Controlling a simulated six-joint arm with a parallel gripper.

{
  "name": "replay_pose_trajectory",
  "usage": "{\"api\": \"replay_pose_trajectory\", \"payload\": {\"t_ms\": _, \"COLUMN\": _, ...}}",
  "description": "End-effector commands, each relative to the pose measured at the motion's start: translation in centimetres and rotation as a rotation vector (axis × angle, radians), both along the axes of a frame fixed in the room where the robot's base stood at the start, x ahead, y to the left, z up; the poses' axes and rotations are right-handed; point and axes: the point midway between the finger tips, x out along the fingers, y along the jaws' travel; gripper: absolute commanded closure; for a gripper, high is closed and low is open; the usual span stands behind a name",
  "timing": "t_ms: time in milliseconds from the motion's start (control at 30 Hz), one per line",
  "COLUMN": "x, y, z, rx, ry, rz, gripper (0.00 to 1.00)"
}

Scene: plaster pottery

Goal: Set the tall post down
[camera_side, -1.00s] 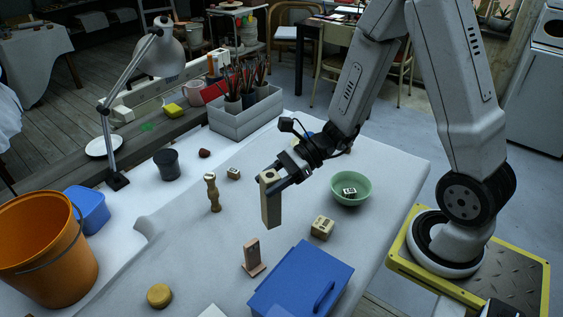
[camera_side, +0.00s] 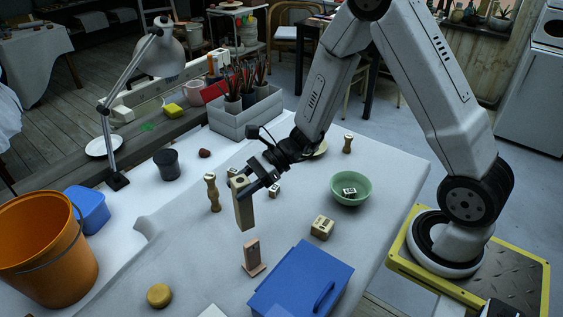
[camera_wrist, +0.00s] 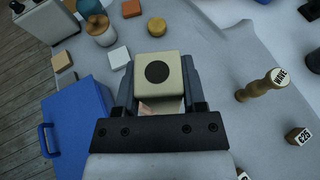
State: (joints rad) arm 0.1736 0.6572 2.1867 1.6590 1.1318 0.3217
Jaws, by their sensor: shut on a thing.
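The tall post (camera_side: 244,210) is a tan, square-sided upright block, and its top with a black dot fills the middle of the wrist view (camera_wrist: 158,73). My gripper (camera_side: 243,186) is shut on its upper part, with a finger on either side. The post looks about upright. Its lower end is over the pale table cloth (camera_side: 190,255), between the turned wooden stamp (camera_side: 213,193) and the pink stand (camera_side: 252,258). I cannot tell for sure whether its foot touches the cloth. In the wrist view the post hides what lies right under it.
A blue box (camera_side: 302,281) stands in front, right of the pink stand. A lettered block (camera_side: 322,228) and a green bowl (camera_side: 351,190) are to the right. A small block (camera_side: 274,190) is close behind the post. Open cloth lies to the front left.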

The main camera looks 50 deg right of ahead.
Motion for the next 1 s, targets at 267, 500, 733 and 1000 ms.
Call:
{"api": "replay_pose_trajectory", "payload": {"t_ms": 267, "x": 3.3, "y": 0.6, "z": -2.2, "rx": 0.002, "ry": 0.002, "rz": 0.0, "gripper": 1.0}}
{"api": "replay_pose_trajectory", "payload": {"t_ms": 500, "x": 5.3, "y": 1.0, "z": -4.6, "rx": 0.001, "ry": 0.0, "rz": 0.001, "gripper": 1.0}}
{"api": "replay_pose_trajectory", "payload": {"t_ms": 733, "x": 6.6, "y": 1.2, "z": -6.1, "rx": 0.001, "ry": -0.002, "rz": 0.0, "gripper": 1.0}}
{"api": "replay_pose_trajectory", "payload": {"t_ms": 1000, "x": 6.9, "y": 1.2, "z": -6.4, "rx": 0.001, "ry": -0.002, "rz": 0.0, "gripper": 1.0}}
